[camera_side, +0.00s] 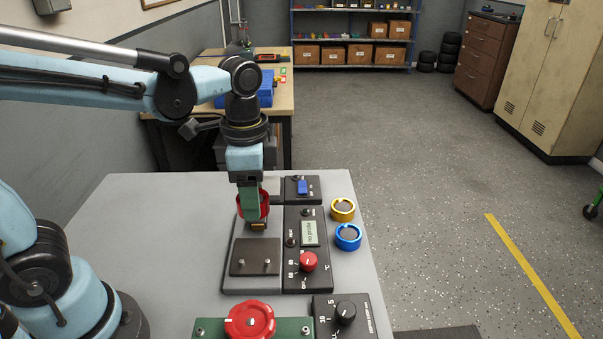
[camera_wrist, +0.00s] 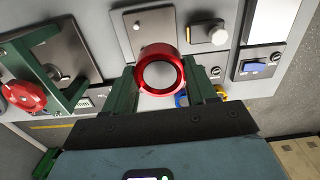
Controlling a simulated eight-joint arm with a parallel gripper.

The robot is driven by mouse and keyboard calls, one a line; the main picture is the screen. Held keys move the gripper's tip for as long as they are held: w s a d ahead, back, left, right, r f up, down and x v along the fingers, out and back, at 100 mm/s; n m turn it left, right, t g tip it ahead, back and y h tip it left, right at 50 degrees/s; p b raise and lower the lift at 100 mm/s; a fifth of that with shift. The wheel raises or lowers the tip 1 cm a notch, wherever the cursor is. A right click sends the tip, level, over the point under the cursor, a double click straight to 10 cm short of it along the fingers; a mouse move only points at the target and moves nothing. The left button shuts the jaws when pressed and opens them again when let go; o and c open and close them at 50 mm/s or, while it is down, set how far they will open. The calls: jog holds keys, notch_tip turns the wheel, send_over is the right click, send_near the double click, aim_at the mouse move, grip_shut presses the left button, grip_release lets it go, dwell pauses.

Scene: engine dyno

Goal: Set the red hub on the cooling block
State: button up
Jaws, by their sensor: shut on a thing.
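The red hub (camera_side: 265,205) is a ring held between the green fingers of my gripper (camera_side: 256,212), above the rear part of the bench-top unit. In the wrist view the hub (camera_wrist: 160,70) sits upright between both fingers, its round opening facing the camera. The cooling block is not labelled in view. A dark plate with two pins (camera_side: 254,258) lies in front of my gripper, beside the panel reading "no probe". A smaller panel with a blue switch (camera_side: 302,187) is behind and right; my gripper hides most of the surface next to it. I cannot tell whether the hub touches anything below.
A yellow ring (camera_side: 342,209) and a blue ring (camera_side: 348,236) stand at the table's right edge. A red handwheel (camera_side: 249,321) on a green fixture and a black-knob panel (camera_side: 346,313) are at the front. The grey table (camera_side: 160,215) is clear on the left.

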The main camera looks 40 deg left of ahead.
jog(key=w+a+n, duration=0.3)
jog(key=w+a, duration=0.3)
jog(key=w, duration=0.2)
jog(key=n, duration=0.3)
send_over(264, 185)
notch_tip(264, 185, down, 3)
jog(key=shift+s+f, duration=0.1)
jog(key=shift+f, duration=2.9)
jog(key=shift+f, duration=0.5)
jog(key=o, duration=1.2)
jog(key=shift+r, duration=0.1)
jog(key=shift+r, duration=3.4)
